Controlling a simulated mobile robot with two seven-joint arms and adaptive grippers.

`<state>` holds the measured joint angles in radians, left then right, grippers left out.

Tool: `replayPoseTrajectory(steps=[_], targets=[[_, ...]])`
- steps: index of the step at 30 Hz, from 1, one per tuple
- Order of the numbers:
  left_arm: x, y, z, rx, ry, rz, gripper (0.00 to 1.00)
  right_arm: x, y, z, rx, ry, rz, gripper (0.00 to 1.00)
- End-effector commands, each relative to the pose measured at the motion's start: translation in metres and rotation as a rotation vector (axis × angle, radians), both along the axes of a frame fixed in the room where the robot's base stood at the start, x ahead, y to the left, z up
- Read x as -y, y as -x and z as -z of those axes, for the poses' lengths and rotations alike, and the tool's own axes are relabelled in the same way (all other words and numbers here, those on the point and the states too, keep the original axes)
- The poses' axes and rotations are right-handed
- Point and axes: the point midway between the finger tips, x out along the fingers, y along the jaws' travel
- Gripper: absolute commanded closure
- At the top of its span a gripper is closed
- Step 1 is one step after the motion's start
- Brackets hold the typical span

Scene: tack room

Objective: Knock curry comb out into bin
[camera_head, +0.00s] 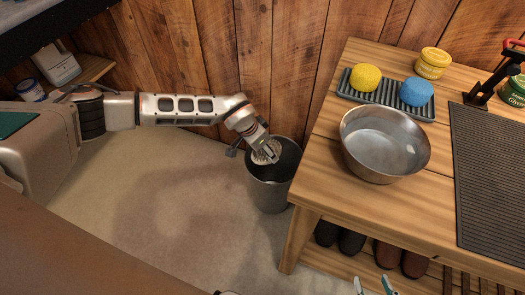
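The bin (269,193) is a grey metal bucket on the floor, left of the wooden table. My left gripper (266,146) is at the bin's mouth, by its left rim. It appears shut on a pale, ridged, roundish thing that looks like the curry comb (262,156). The comb is partly hidden by the fingers, and its exact contact with the rim cannot be told.
Boots (351,242) stand beneath. The floor left of the bin is clear.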

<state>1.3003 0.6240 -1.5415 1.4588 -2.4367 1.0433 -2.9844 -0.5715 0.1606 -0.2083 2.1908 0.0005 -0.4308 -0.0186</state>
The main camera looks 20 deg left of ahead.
Motion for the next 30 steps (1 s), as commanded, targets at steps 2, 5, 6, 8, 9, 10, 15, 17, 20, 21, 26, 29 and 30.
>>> replayPoseTrajectory(steps=[2,5,6,8,9,10,15,17,20,21,26,29,30], targets=[[-0.001,0.001,0.005,0.010,0.005,0.009,0.67,0.001,0.002,0.000,-0.005,0.004,0.002,0.60],[-0.001,0.001,0.012,0.015,0.009,0.016,0.67,0.003,0.006,0.005,-0.015,0.006,0.004,0.60],[-0.001,0.002,0.015,0.015,0.010,0.017,0.67,0.003,0.008,0.008,-0.021,0.007,0.004,0.60],[-0.001,0.003,0.021,0.012,0.011,0.017,0.67,0.003,0.010,0.012,-0.028,0.007,0.005,0.60],[-0.001,0.003,0.026,0.010,0.011,0.017,0.67,0.003,0.011,0.014,-0.033,0.006,0.004,0.60],[-0.001,0.004,0.030,0.009,0.011,0.017,0.67,0.003,0.012,0.016,-0.036,0.007,0.004,0.60],[-0.001,0.006,0.056,0.003,0.011,0.016,0.67,-0.001,0.010,0.018,-0.035,-0.002,0.001,0.60],[-0.001,0.006,0.064,0.002,0.010,0.016,0.67,-0.004,0.006,0.015,-0.026,-0.007,-0.001,0.60],[-0.001,0.006,0.077,0.003,0.009,0.016,0.67,-0.006,0.002,0.012,-0.014,-0.015,-0.005,0.60],[-0.001,0.006,0.081,0.002,0.010,0.015,0.67,-0.007,0.001,0.012,-0.013,-0.016,-0.006,0.60],[-0.001,0.005,0.095,0.006,0.010,0.016,0.67,-0.011,0.001,0.010,-0.007,-0.031,-0.011,0.60],[-0.001,0.003,0.099,0.009,0.010,0.015,0.67,-0.016,-0.003,0.005,0.005,-0.044,-0.012,0.60],[-0.001,0.003,0.100,0.010,0.010,0.015,0.67,-0.018,-0.005,0.003,0.011,-0.049,-0.014,0.60]])
